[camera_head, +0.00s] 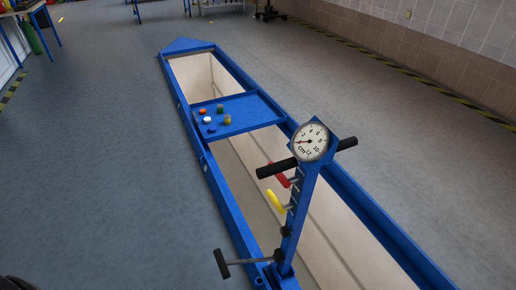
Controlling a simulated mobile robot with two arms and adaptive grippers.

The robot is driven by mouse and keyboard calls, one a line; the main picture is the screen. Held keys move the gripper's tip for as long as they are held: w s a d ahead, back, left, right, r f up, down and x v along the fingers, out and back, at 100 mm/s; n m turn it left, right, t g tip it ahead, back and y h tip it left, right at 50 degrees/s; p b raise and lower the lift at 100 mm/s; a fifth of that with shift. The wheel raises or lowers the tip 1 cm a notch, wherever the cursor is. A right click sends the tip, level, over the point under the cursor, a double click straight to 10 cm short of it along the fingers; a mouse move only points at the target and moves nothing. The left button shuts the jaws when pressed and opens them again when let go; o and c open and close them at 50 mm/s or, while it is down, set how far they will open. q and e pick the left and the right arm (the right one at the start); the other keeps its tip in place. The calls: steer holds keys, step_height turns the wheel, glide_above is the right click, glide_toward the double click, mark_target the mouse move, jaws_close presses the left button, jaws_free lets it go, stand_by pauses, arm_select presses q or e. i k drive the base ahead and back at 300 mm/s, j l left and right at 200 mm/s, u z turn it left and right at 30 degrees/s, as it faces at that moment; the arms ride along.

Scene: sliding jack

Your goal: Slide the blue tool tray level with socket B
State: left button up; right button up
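The blue tool tray (256,113) lies across the long blue-framed pit, beyond the upright jack. Several small pieces in orange, white, blue and green stand on its left part. The jack column (299,212) is blue, with a round white gauge (310,142) on top whose red needle points left. Two black grips (277,168) stick out at either side below the gauge. A red handle (279,175) and a yellow handle (275,200) are on the column's left side. I cannot make out a label for socket B. Neither of my grippers is in view.
The pit's blue rails (372,218) run from far left to near right. A black-ended T-handle (222,264) juts left from the jack's foot over the left rail. The grey floor is clear on both sides. Blue-legged tables stand far back left.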

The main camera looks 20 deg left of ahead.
mark_target(249, 111)
steer(key=j, duration=0.55)
steer(key=i+j, duration=0.15)
steer(key=j, duration=0.2)
steer(key=i+j, duration=0.15)
steer(key=j, duration=0.25)
steer(key=i+j, duration=0.15)
steer(key=j, duration=0.2)
steer(key=i+j+z, duration=0.1)
steer(key=j, duration=0.3)
steer(key=i+j, duration=0.15)
steer(key=j, duration=0.25)
steer(key=i+j, duration=0.15)
steer(key=j, duration=0.2)
steer(key=i+j, duration=0.1)
steer(key=j, duration=0.3)
steer(key=i+j, duration=0.2)
steer(key=j, duration=0.15)
steer(key=i+j, duration=0.2)
steer(key=j, duration=0.15)
steer(key=i+j+z, duration=0.1)
steer(key=j, duration=0.25)
steer(key=i+j, duration=0.5)
steer(key=j, duration=0.2)
steer(key=i+j, duration=0.2)
steer(key=j, duration=0.15)
steer(key=i+j+z, duration=0.1)
steer(key=j, duration=0.3)
steer(key=i, duration=0.1)
